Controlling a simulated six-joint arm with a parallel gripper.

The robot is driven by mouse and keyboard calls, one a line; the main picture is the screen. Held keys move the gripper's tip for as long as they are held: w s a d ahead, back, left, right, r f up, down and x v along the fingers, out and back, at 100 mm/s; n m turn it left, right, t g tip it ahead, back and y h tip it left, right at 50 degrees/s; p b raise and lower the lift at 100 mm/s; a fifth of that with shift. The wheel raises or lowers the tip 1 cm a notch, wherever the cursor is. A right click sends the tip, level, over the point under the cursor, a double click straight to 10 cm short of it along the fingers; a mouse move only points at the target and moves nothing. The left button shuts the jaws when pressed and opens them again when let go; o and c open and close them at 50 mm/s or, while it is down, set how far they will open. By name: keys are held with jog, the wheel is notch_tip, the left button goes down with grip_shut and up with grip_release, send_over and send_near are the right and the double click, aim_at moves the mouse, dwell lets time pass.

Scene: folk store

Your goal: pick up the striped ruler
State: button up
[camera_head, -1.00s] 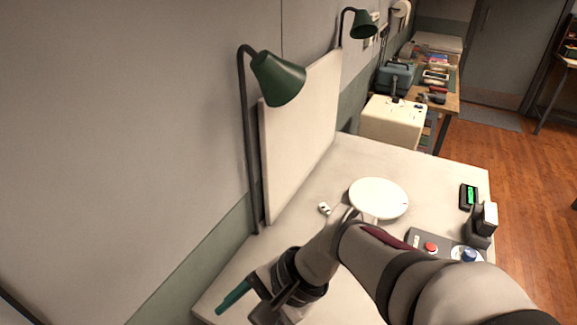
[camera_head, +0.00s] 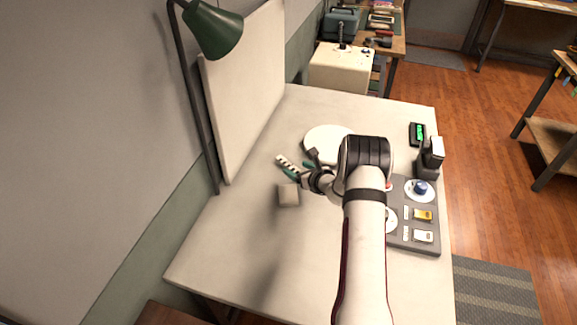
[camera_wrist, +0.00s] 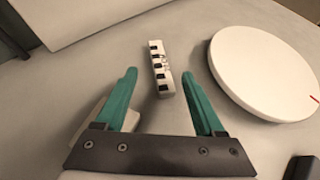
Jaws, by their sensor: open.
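The striped ruler (camera_wrist: 161,68) is a short white bar with black marks along one edge, lying on the white table. In the wrist view it shows between and just past my fingertips, roughly in line with the fingers. It also shows in the head view (camera_head: 286,163), left of the round white plate. My gripper (camera_wrist: 158,76) is open and empty, with green fingers on either side of the ruler's near part. In the head view my gripper (camera_head: 297,170) is close to the ruler; its height above the table is hard to tell.
The round white plate (camera_wrist: 268,70) lies close right of my right finger. A small pale block (camera_head: 288,195) sits near the left finger. A grey control panel (camera_head: 425,245) is at the right. A white board (camera_head: 245,90) and green lamp (camera_head: 215,30) stand at the left.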

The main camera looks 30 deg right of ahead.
aim_at(290, 166)
jog(key=x, duration=0.5)
jog(key=shift+s+d+f, duration=0.1)
jog(key=shift+s+f, duration=0.05)
jog(key=shift+f, duration=0.1)
grip_shut()
